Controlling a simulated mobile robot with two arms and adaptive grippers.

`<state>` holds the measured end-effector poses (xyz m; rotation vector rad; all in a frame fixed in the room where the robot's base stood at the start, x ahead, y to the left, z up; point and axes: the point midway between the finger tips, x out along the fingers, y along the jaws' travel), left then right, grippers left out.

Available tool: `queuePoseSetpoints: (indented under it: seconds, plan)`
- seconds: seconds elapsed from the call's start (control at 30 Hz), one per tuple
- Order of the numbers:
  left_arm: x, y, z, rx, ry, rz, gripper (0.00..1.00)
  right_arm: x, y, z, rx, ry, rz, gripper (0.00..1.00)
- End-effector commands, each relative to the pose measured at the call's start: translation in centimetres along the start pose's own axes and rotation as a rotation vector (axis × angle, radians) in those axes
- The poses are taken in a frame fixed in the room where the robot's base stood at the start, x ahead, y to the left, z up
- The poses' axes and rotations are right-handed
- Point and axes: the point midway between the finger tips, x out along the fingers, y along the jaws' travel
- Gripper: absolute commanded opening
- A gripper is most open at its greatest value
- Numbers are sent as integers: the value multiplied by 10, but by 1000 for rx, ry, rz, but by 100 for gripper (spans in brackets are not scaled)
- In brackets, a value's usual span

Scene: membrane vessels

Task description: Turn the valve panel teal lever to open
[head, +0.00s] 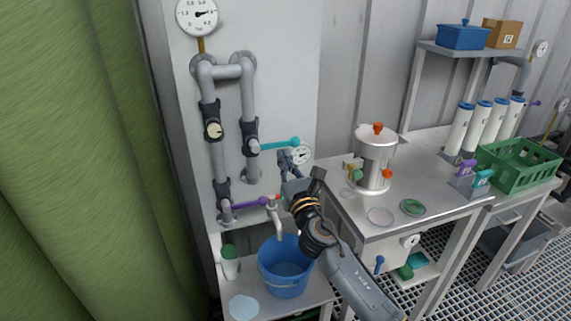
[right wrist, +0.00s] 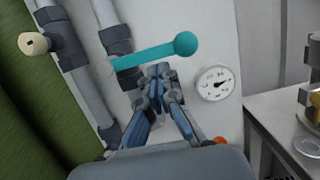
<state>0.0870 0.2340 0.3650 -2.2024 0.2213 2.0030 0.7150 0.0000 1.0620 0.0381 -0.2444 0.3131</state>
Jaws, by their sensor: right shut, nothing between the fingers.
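The teal lever (head: 277,145) sticks out to the right, nearly level, from a dark valve body (head: 251,137) on the right grey pipe of the wall panel (head: 290,60). In the right wrist view the teal lever (right wrist: 160,54) ends in a round knob, just beyond my fingertips. My right gripper (head: 288,155) is just below the lever, near its knob end. In the right wrist view its fingers (right wrist: 158,72) are shut and empty, with the tips close under the lever; I cannot tell whether they touch it. My left gripper is not in view.
A purple lever (head: 250,203) sits lower on the left pipe. A gauge (right wrist: 215,83) is right of my fingers. A blue bucket (head: 286,268) stands below. A steel table (head: 440,205) with a metal vessel (head: 375,160) is to the right. A green curtain (head: 70,160) hangs left.

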Motion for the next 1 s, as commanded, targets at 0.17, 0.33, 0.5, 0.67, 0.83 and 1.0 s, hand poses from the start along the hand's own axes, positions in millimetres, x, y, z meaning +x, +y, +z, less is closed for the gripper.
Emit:
queuePoseSetpoints:
  seconds: [0.17,0.33,0.5,0.67,0.83,1.0]
  plan:
    - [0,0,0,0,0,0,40,0,0,1,1,0,0,0]
    - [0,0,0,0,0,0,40,0,0,1,0,0,0,0]
    - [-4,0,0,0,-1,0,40,1,-1,3,-17,0,4,0]
    - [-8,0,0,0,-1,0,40,1,-2,5,-51,0,12,0]
    - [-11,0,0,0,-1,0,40,2,-3,7,-73,-1,17,0]
    - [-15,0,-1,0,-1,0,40,2,-3,10,-101,-2,25,0]
